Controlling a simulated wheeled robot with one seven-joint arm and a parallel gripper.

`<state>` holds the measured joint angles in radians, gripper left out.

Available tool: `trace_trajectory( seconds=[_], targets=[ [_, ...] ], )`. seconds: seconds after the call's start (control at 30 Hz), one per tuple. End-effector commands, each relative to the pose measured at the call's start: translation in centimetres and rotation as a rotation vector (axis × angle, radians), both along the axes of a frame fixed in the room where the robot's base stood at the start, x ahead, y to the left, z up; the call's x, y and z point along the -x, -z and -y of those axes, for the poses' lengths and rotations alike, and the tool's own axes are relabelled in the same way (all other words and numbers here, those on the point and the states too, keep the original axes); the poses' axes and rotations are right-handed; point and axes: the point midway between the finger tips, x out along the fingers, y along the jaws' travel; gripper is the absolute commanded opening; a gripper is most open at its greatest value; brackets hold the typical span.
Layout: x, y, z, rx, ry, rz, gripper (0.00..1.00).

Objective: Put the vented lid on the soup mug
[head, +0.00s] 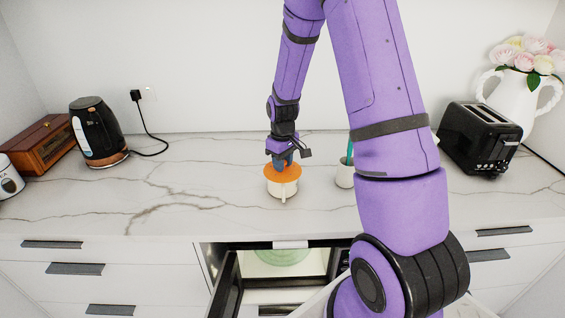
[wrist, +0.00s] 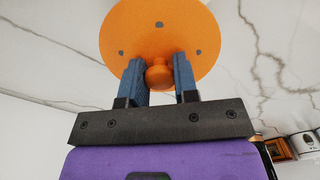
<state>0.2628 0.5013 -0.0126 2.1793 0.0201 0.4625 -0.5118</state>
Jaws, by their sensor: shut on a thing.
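The vented lid (head: 291,173) is an orange disc at the top of the white soup mug (head: 284,188) on the marble counter. In the wrist view, the lid (wrist: 187,35) shows dark vent holes and a round knob (wrist: 159,73). My gripper (head: 283,163) is above the mug, pointing down. In the wrist view, the blue fingers of my gripper (wrist: 159,75) are shut on the knob. The lid covers the mug's opening in the head view; I cannot tell whether it touches the rim. The mug is hidden behind the lid in the wrist view.
A white cup (head: 344,178) with a teal item in it stands just right of the mug, partly behind my arm. A black kettle (head: 98,133) stands left, a black toaster (head: 480,137) right. An open compartment (head: 285,283) lies below the counter's front edge. The counter left of the mug is clear.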

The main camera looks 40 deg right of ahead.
Motion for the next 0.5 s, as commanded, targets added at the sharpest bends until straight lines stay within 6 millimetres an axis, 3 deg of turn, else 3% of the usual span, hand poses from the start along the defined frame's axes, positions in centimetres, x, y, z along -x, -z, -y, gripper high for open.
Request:
trace_trajectory(
  seconds=[0.03, 0.13, 0.5],
  targets=[
    [0.0, -0.01, 0.01, 0.0, 0.0, 0.0, 0.35],
    [0.0, -0.01, 0.01, 0.0, 0.0, 0.0, 0.58],
    [-0.05, -0.53, 0.02, 0.001, 0.0, 0.002, 0.58]
  ],
)
